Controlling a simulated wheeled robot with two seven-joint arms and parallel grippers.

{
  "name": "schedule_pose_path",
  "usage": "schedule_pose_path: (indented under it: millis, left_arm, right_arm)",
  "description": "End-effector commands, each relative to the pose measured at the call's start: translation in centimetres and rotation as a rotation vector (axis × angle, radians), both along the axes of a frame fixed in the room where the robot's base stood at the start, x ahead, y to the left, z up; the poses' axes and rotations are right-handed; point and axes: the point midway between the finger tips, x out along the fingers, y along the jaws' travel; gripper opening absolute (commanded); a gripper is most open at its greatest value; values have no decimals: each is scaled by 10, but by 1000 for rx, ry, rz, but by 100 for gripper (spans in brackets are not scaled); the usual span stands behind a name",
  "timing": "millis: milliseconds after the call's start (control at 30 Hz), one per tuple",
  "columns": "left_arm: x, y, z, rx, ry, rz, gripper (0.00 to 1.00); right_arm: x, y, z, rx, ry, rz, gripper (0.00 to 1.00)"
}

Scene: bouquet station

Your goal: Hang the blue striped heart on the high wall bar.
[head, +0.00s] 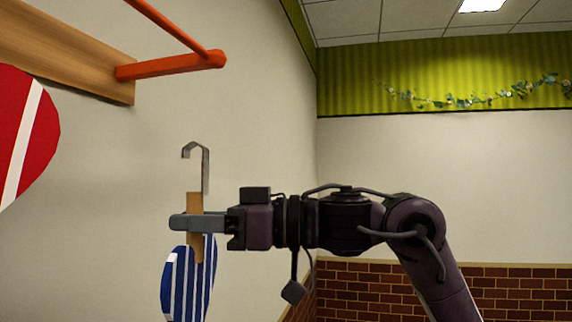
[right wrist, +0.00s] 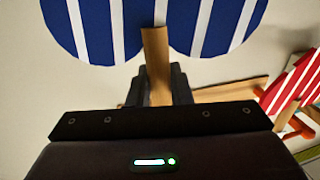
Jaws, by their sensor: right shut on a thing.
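The blue striped heart (head: 188,285) hangs below my right gripper (head: 188,222) in the head view. It has white stripes, a wooden tab (head: 194,203) and a grey metal hook (head: 205,168) above. My right gripper is shut on the wooden tab. The heart's two lobes (right wrist: 205,25) also show in the right wrist view, with the tab between the fingers. The orange high wall bar (head: 170,27) is at the upper left, on a wooden board (head: 60,50) on the wall. My left gripper is out of view.
A red heart with a white stripe (head: 30,130) is at the left edge below the board; a red striped piece also shows in the right wrist view (right wrist: 285,85). The plain wall beside my right gripper is bare.

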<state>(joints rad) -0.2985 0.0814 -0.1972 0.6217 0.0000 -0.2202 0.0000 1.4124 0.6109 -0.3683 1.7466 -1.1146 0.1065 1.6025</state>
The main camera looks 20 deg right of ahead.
Motion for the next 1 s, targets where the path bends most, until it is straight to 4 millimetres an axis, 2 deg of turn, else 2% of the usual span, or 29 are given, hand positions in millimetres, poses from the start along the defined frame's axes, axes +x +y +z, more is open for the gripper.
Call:
schedule_pose_path:
  millis: [33,100,200,300,400,600,1000]
  left_arm:
    - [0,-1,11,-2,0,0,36]
    - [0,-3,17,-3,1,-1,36]
    - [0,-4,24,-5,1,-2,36]
    - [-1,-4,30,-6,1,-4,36]
    - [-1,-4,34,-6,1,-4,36]
    - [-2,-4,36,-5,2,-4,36]
    - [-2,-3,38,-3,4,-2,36]
  right_arm:
    - [-13,-9,39,1,-16,-19,0]
    - [-31,-22,75,2,-17,-48,0]
    - [-58,-39,118,3,-15,-94,0]
    - [-83,-55,149,2,-13,-136,0]
    - [-103,-67,170,2,-9,-168,0]
    - [-120,-76,185,1,-3,-196,0]
    - [-106,-56,184,-1,-2,-194,0]
